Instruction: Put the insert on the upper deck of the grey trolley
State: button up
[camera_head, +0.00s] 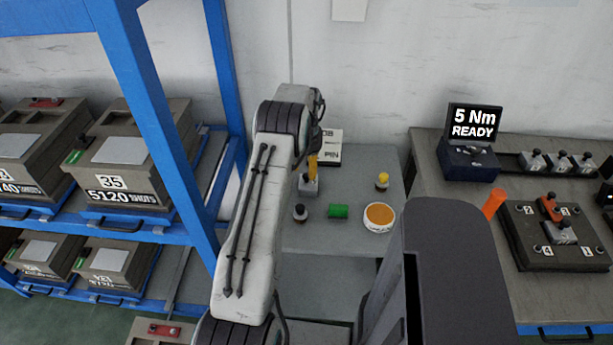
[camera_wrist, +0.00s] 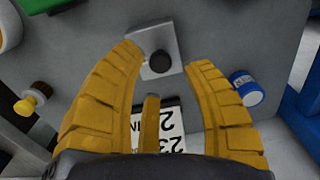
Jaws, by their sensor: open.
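The insert, a grey metal block with a black round knob (camera_head: 309,186), stands on the upper deck of the grey trolley (camera_head: 345,245). In the wrist view the insert (camera_wrist: 172,66) lies between the tips of my yellow fingers. My gripper (camera_wrist: 167,64) is open, with a gap showing beside the block. In the head view one yellow finger of my gripper (camera_head: 314,166) shows just above the insert, and my arm hides part of the deck. Whether a finger touches the block, I cannot tell.
On the deck are a green piece (camera_head: 338,211), a white tub with orange contents (camera_head: 379,217), a small dark item (camera_head: 300,213), a yellow-topped item (camera_head: 382,181) and a white printed card (camera_head: 331,143). A blue can (camera_wrist: 247,88) is near my right-hand finger. A bench (camera_head: 450,222) stands right.

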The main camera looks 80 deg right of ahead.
aim_at(307, 175)
notch_tip(307, 175, up, 8)
jog(key=shift+b, duration=0.3)
dwell(0.8)
